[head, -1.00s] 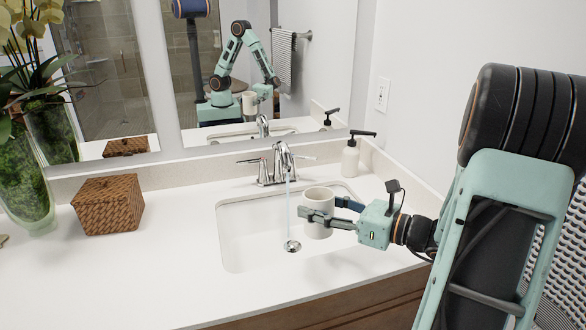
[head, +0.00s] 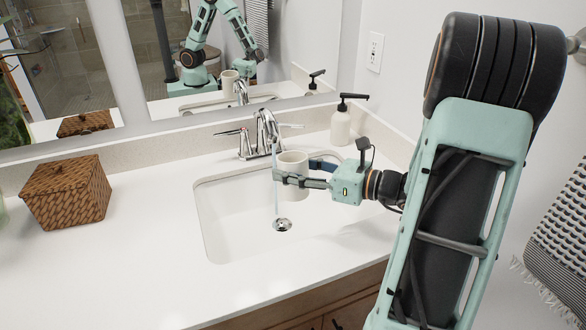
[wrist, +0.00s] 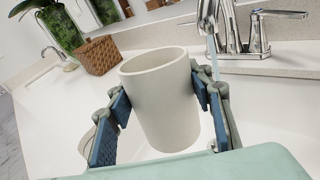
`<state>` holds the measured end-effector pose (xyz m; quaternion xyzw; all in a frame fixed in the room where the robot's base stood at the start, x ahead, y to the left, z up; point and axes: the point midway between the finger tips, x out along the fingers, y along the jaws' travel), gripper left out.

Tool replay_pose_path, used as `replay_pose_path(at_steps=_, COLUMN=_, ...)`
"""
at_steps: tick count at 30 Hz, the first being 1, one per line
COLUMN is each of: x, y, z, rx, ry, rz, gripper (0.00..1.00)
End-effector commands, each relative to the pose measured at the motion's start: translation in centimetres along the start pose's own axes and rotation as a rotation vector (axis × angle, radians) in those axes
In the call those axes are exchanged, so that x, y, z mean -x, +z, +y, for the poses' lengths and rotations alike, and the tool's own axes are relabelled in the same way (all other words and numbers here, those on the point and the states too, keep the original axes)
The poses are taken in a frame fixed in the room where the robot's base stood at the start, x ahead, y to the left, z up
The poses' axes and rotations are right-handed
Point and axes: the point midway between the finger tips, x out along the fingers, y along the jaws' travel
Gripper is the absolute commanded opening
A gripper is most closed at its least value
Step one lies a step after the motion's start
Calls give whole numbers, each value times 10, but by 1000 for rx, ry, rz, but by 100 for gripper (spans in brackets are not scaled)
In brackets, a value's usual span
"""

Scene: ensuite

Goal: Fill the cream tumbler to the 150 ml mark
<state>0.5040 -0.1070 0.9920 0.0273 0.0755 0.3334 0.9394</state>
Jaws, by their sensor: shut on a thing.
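The cream tumbler (head: 293,163) is upright over the sink (head: 225,215). My gripper (head: 291,175) is shut on the tumbler, with blue finger pads on both sides of it. In the wrist view the tumbler (wrist: 158,100) stands between the pads, its rim toward the faucet. The chrome faucet (head: 266,132) is running. Its thin water stream (head: 276,195) falls just left of the tumbler in the head view and reaches the sink near the drain (head: 282,225). The stream appears to be outside the tumbler. The water level inside and any 150 ml mark cannot be seen.
A white soap dispenser (head: 341,125) with a black pump stands behind my gripper at the back right. A woven basket (head: 65,192) sits on the counter at left. A mirror (head: 200,60) is behind the faucet. The front left counter is clear.

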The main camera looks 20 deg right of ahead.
Motion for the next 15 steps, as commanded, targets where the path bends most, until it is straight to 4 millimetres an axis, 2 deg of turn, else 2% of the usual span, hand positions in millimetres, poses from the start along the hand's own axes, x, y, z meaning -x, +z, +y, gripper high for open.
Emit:
replay_pose_path(at_steps=1, x=-3, y=-12, z=-2, rx=0, ry=1, rz=-1, gripper=17)
replay_pose_path(at_steps=12, x=-15, y=-52, z=-12, rx=2, ry=1, rz=-2, gripper=17)
replay_pose_path(at_steps=14, x=-17, y=-59, z=-14, rx=1, ry=1, rz=-2, gripper=17)
replay_pose_path(at_steps=15, x=-20, y=-53, z=-16, rx=2, ry=2, rz=-2, gripper=17)
